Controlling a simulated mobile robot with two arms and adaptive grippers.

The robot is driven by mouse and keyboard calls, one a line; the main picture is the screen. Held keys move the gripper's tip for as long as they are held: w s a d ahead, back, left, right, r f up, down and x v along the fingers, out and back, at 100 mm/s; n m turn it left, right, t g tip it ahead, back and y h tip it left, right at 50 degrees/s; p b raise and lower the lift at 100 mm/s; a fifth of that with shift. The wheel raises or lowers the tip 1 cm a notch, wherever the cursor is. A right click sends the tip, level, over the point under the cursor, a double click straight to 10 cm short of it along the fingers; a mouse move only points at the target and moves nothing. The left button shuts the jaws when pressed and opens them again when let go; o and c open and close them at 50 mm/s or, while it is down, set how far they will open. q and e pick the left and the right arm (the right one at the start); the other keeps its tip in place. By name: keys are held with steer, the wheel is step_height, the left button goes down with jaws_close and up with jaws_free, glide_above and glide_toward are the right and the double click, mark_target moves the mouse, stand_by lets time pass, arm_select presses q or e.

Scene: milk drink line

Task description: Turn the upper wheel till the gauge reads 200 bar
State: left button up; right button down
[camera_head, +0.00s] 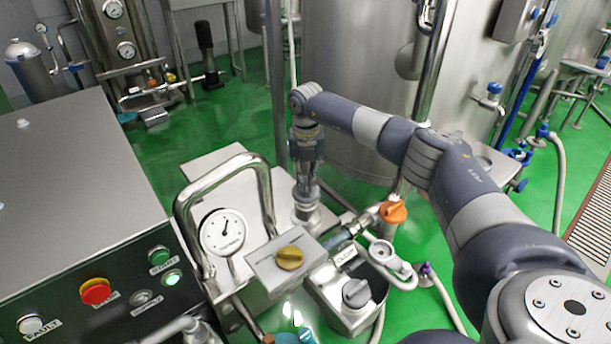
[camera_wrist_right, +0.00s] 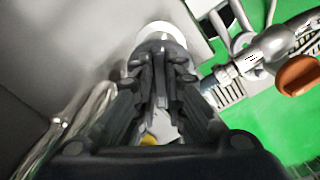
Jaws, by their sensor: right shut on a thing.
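My right gripper (camera_head: 306,188) points down over the grey metal machine. It is shut on the top of a small silver round part (camera_head: 306,213), which I take for the upper wheel. The fingers hide most of that part. In the right wrist view the fingers (camera_wrist_right: 160,72) close together in front of it, and a pale rim (camera_wrist_right: 150,29) shows beyond them. My left gripper is not in view.
A yellow knob (camera_head: 290,258), a grey knob (camera_head: 356,293) and an orange valve handle (camera_head: 393,212) sit close by. A bent steel bar (camera_head: 185,215) arches beside the gauge. A dark control panel (camera_head: 110,300) fills the lower left. A large tank (camera_head: 350,60) stands behind.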

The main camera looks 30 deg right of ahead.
mark_target(306, 181)
steer(key=shift+r+m+p, duration=0.15)
steer(key=shift+m+p, duration=0.2)
steer(key=shift+m, duration=0.65)
steer(key=shift+w, duration=0.1)
steer(key=c, duration=1.7)
jaws_free()
steer(key=shift+o, duration=0.2)
step_height(306, 181, up, 12)
